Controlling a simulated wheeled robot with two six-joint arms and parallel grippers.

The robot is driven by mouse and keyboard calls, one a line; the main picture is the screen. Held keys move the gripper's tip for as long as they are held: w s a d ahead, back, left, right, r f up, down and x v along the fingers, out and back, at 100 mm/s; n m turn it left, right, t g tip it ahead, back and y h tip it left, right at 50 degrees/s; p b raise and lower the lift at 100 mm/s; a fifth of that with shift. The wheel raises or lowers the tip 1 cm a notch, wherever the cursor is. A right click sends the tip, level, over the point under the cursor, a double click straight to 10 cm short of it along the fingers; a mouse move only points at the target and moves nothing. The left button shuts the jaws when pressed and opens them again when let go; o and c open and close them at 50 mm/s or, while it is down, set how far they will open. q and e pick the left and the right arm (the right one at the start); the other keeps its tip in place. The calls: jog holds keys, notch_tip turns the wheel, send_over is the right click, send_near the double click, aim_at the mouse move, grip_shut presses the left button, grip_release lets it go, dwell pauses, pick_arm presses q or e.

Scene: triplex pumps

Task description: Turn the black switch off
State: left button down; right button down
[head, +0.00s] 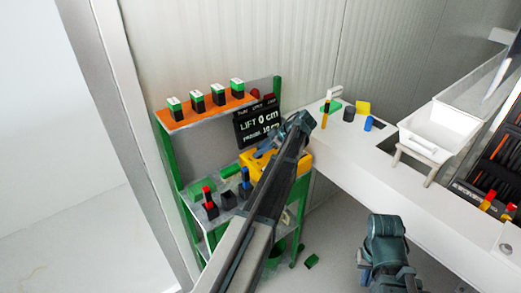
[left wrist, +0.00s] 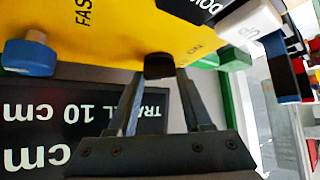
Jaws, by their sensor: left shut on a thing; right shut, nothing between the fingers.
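In the left wrist view the black switch (left wrist: 158,65) is a small dark knob on the face of a yellow box (left wrist: 110,35). The word "ON" is printed to the right of the switch and "FAST" to its left. My left gripper (left wrist: 158,80) is shut on the switch, one finger on each side. In the head view the yellow box (head: 303,162) sits on the green-framed shelf, partly covered by my left arm, and the switch is hidden there. Part of my right arm shows at the bottom right, but its fingers do not.
A blue knob (left wrist: 28,57) is on the yellow box to the left of the switch. A black sign (head: 257,122) reads "LIFT 0 cm". Several green-and-black blocks stand on the orange top shelf (head: 206,113). A white bench (head: 350,165) with a white bin (head: 440,135) is at right.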

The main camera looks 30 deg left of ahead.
pick_arm(q)
jog(key=m+t, duration=0.2)
jog(key=m, duration=0.1)
jog(key=shift+s+t, duration=0.3)
jog(key=shift+s, duration=0.1)
jog(key=shift+m+t, duration=1.4)
jog(key=shift+m, duration=0.6)
jog(key=shift+h, duration=0.3)
jog(key=shift+c, duration=1.6)
grip_release()
